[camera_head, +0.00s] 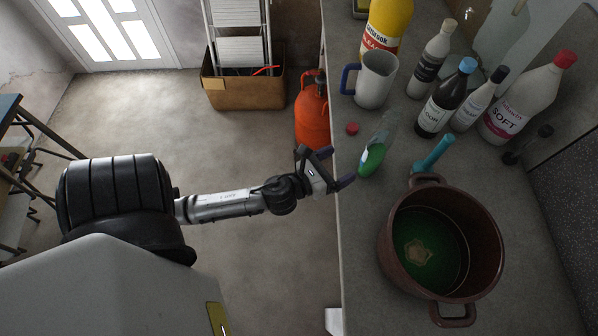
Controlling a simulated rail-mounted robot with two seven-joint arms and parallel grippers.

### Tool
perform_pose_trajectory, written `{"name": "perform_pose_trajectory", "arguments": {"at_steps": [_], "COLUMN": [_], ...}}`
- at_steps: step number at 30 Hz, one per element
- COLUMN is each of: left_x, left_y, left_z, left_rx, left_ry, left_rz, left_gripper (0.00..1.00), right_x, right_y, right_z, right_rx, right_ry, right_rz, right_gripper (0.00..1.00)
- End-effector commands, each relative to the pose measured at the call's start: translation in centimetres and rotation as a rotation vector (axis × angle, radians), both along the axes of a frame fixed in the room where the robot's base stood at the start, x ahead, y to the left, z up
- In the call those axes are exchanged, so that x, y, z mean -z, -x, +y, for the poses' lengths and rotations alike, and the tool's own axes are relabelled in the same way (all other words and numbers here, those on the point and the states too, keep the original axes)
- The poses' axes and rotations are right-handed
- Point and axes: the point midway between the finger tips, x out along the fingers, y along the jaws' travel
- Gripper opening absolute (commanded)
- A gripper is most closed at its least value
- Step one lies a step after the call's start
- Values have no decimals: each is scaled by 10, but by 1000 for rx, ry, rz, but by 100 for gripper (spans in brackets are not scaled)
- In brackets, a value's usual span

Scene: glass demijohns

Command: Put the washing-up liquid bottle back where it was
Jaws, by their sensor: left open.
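The washing-up liquid bottle (374,154) is clear with green liquid in its lower part. It appears to stand upright near the left edge of the grey counter. My left gripper (335,167) is open and empty at the counter's edge, just left of the bottle and apart from it. A small red cap (352,128) lies on the counter beside the bottle. A brown pot (388,257) with green liquid and a pale lump in it stands in front, to the right. My right gripper is out of view.
A blue-handled tool (432,155) lies behind the pot. A white mug (375,80), a yellow bottle (388,25) and several other bottles, including a large white one (525,100), crowd the back. An orange gas cylinder (311,115) stands on the floor beside the counter (358,275), whose front-left part is clear.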

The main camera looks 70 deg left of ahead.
Motion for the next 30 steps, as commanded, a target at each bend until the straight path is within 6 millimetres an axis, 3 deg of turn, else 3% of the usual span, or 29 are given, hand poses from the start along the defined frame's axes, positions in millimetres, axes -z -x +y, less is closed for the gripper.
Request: {"name": "perform_pose_trajectory", "arguments": {"at_steps": [5,8,12,16,22,30], "left_x": [19,39,67,87,99,100], "left_y": [19,38,73,107,150,175], "left_z": [2,-1,-17,-40,-75,-95], "left_rx": [-169,-345,-652,-969,-1409,-1691], "left_ry": [499,916,1465,1857,2196,2316], "left_rz": [64,109,151,164,143,103], "left_gripper": [88,88,88,88,88,88], "right_x": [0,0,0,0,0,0], "right_y": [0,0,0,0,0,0], "right_z": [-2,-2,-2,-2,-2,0], "right_rx": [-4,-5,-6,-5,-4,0], "right_ry": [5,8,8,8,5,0], "right_rz": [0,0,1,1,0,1], "right_gripper": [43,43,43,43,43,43]}}
